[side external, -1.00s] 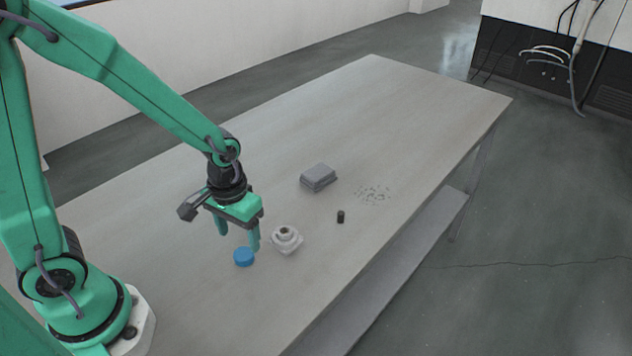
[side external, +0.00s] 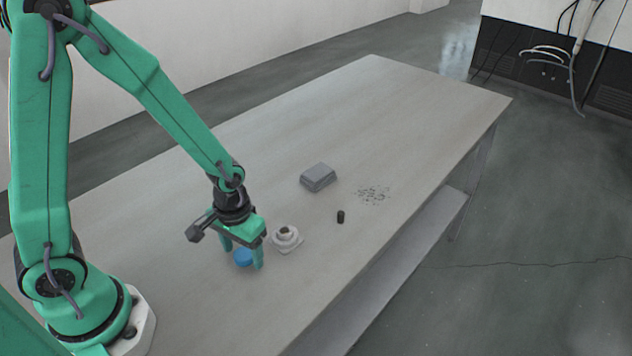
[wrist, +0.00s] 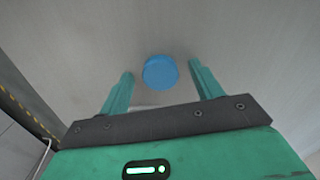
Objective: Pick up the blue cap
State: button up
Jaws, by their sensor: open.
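The blue cap (side external: 243,257) is a small round disc lying flat on the table near its front left part. In the side view a finger partly covers it. My gripper (side external: 243,257) is low over the table with its green fingers pointing down on either side of the cap. In the wrist view the cap (wrist: 160,72) shows between and slightly beyond the two fingertips of my gripper (wrist: 162,75), with a gap on each side. The gripper is open and holds nothing.
A pale fitting with a round opening (side external: 286,238) stands close to the right of my gripper. A grey block (side external: 318,177), a small black cylinder (side external: 340,216) and scattered dark bits (side external: 374,194) lie further right. The far part of the table (side external: 380,95) is clear.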

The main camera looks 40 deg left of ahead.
aim_at(243, 253)
dwell(0.3)
jog(key=c, duration=1.1)
jog(key=shift+o, duration=0.2)
jog(key=shift+r, duration=0.15)
jog(key=shift+r, duration=1.95)
jog(key=s+d+r, duration=0.6)
jog(key=s+d, duration=0.1)
jog(key=d, duration=0.2)
jog(key=shift+s+r, duration=0.25)
jog(key=shift+r, duration=0.15)
